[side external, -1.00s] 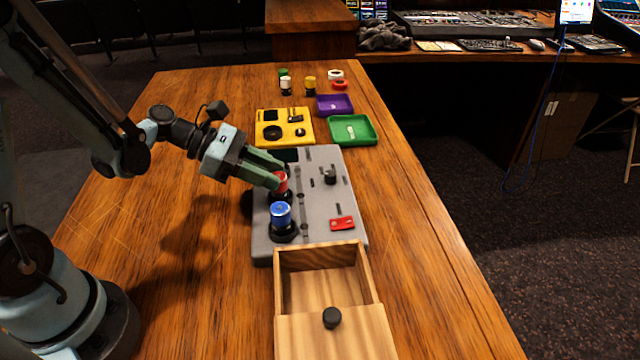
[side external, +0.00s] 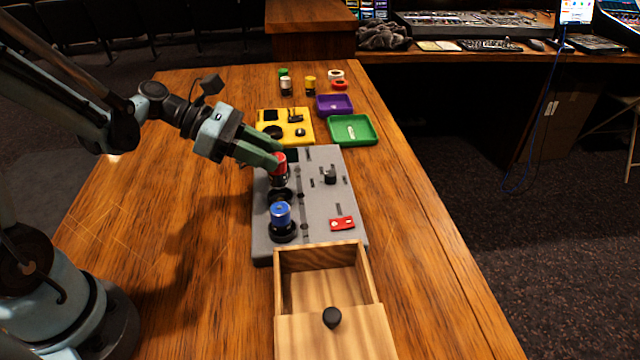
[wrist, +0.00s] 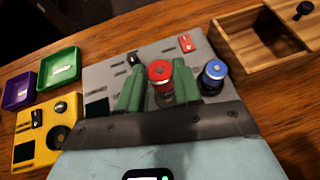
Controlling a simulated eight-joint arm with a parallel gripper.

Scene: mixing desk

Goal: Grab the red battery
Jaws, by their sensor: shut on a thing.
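The red battery (side external: 279,163) is between the green fingers of my gripper (side external: 277,161), which is shut on it. It is upright and held above a dark round socket (side external: 280,196) on the grey panel (side external: 320,208). In the wrist view the red battery (wrist: 161,74) shows its red top between the two fingers (wrist: 160,88). A blue battery (side external: 281,213) stands upright in the nearer socket of the panel, and it also shows in the wrist view (wrist: 215,70).
An open wooden drawer box (side external: 369,280) stands at the panel's near end. A yellow panel (side external: 300,115), a purple tray (side external: 334,104) and a green tray (side external: 368,130) lie beyond. Several small cylinders and rings stand farther back. The table's right side is clear.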

